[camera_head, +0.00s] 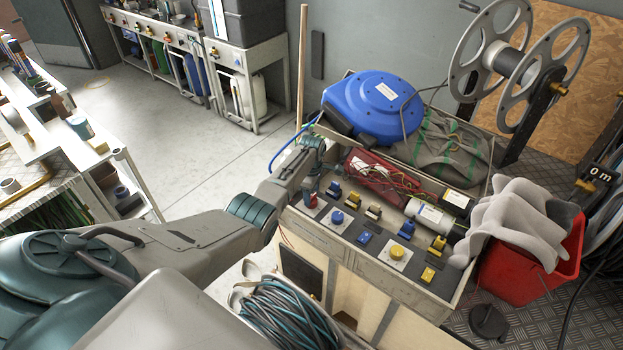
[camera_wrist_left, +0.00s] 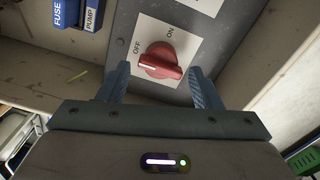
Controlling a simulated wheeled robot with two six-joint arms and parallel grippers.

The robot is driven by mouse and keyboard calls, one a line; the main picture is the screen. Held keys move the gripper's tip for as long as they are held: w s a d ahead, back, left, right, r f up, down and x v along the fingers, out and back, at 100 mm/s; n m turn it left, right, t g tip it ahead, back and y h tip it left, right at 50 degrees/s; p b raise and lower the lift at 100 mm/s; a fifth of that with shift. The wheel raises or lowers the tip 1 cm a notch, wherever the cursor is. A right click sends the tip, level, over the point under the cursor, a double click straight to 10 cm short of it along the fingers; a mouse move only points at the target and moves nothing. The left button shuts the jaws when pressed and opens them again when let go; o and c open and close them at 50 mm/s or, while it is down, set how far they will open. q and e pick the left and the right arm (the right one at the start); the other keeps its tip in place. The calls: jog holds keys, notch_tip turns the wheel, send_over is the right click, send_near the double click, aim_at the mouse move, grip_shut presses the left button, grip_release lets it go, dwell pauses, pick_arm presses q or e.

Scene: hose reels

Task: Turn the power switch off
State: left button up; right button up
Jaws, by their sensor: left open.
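A red rotary power switch (camera_wrist_left: 161,61) sits on a white plate marked ON and OFF. Its handle lies nearly crosswise, and a pale mark shows at its left end, just below the word OFF. My left gripper (camera_wrist_left: 162,88) is open, with one finger on each side of the knob in the wrist view. I cannot tell whether the fingers touch it. In the head view, my left gripper (camera_head: 311,183) is over the left end of the control bench, and the red switch (camera_head: 309,200) shows partly below it. My right gripper is not in view.
Blue and yellow knobs (camera_head: 402,254) line the bench panel to the right. A blue hose reel (camera_head: 372,106) and red tray with wires (camera_head: 382,178) lie behind. A red bin (camera_head: 530,267) with grey cloth stands at right. Blue FUSE and PUMP labels (camera_wrist_left: 66,13) show upper left.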

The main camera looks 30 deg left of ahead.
pick_arm(q)
notch_tip(320, 180, up, 8)
jog(key=shift+f+b, duration=0.2)
jog(key=shift+b, duration=0.15)
dwell(0.4)
